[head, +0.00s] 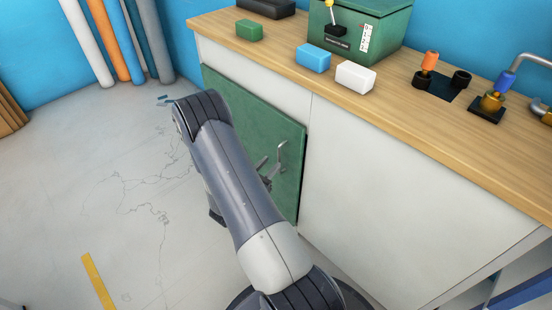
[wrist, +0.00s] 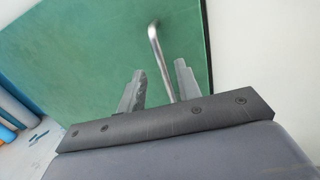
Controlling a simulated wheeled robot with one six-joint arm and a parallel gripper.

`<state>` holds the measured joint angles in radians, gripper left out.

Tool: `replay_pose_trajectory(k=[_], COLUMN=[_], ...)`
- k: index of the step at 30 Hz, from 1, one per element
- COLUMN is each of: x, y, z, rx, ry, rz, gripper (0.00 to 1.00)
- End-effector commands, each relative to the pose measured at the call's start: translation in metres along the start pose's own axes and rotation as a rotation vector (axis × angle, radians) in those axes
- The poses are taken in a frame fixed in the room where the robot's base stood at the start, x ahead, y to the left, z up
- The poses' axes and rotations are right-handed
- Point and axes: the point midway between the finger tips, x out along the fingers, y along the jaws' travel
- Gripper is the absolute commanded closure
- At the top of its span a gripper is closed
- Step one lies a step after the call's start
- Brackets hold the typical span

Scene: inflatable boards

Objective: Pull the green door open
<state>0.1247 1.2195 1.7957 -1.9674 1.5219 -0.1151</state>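The green door (head: 262,120) is on the left part of the white cabinet front and looks flush or nearly so. It also fills much of the wrist view (wrist: 90,50). Its bent metal handle (head: 282,154) is near the door's right edge. My gripper (head: 268,173) is at the door, just below and left of the handle, partly hidden by my arm. In the wrist view my gripper's two fingers (wrist: 160,84) are apart, and the handle (wrist: 160,55) runs down between them in the picture. I cannot tell whether either finger touches it.
The wooden worktop (head: 410,130) above carries a green toolbox (head: 385,30), green, blue and white blocks, and small fixtures at right. A white panel (head: 380,200) adjoins the door's right side. Upright rolls (head: 118,40) stand at the back left. The floor (head: 90,180) left of the door is mostly clear.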

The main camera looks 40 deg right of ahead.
Motion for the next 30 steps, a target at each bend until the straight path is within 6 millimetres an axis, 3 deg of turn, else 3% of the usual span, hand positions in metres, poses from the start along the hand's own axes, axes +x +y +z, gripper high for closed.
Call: replay_pose_trajectory(k=[3, 9, 20, 30], x=[0.020, 0.041, 0.047, 0.046], y=[-0.001, -0.001, 0.000, 0.000], z=[-0.001, 0.000, 0.000, 0.000], rx=[0.002, 0.001, 0.000, 0.000], ry=[0.000, 0.000, 0.000, 0.000], rz=[-0.004, -0.002, 0.000, 0.000], gripper=[0.67, 0.67, 0.67, 0.94])
